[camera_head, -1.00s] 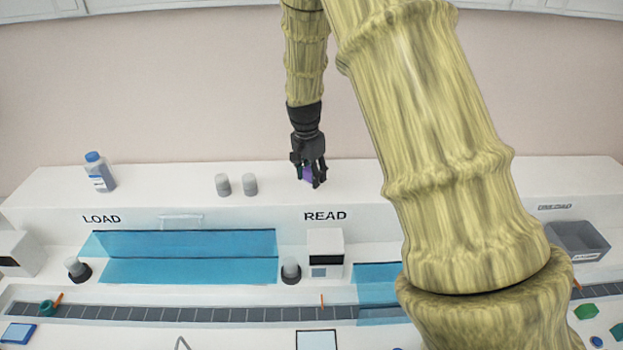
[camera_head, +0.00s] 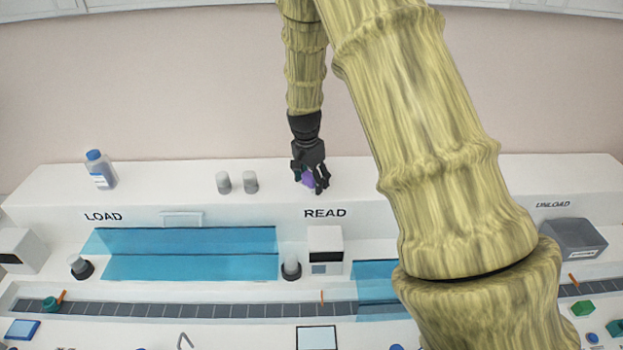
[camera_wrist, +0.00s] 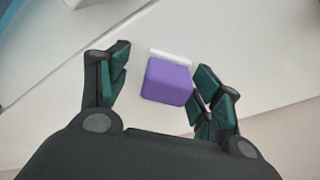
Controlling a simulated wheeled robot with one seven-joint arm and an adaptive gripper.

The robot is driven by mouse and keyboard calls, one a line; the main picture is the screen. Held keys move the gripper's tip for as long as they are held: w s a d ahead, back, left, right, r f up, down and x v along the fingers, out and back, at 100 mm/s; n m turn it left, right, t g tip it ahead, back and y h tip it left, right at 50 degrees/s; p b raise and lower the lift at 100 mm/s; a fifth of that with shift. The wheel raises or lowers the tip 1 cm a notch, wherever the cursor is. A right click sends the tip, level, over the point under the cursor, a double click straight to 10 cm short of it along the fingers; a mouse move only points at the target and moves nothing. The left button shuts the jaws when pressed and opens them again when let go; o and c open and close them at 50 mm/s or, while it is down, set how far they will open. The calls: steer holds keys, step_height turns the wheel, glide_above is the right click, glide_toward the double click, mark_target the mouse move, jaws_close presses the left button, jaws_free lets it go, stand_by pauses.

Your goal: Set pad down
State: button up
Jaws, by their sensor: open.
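The pad is a small purple block (camera_wrist: 167,82) with a white strip along one edge. In the wrist view it lies between the two fingers of my gripper (camera_wrist: 160,88), with a gap on the left and the right finger close beside it. I cannot tell whether that finger touches it. In the head view the purple pad (camera_head: 309,180) shows partly behind the fingers of my gripper (camera_head: 310,184), at the top of the white raised shelf above the READ label. The fingers are spread open around it. The pad's underside is hidden.
Two grey-capped cylinders (camera_head: 237,182) and a blue-capped bottle (camera_head: 100,170) stand on the shelf (camera_head: 160,185) to the left. Below are a blue clear cover (camera_head: 190,255), a white reader box (camera_head: 325,250) and a dark track (camera_head: 200,311). My arm hides much of the right side.

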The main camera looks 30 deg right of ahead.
mark_target(308, 178)
steer(key=shift+r, duration=0.1)
step_height(308, 178, up, 12)
steer(key=a+b, duration=0.1)
steer(key=b, duration=0.2)
steer(key=shift+s+a+b, duration=0.15)
steer(key=shift+b, duration=0.15)
stand_by(1.4)
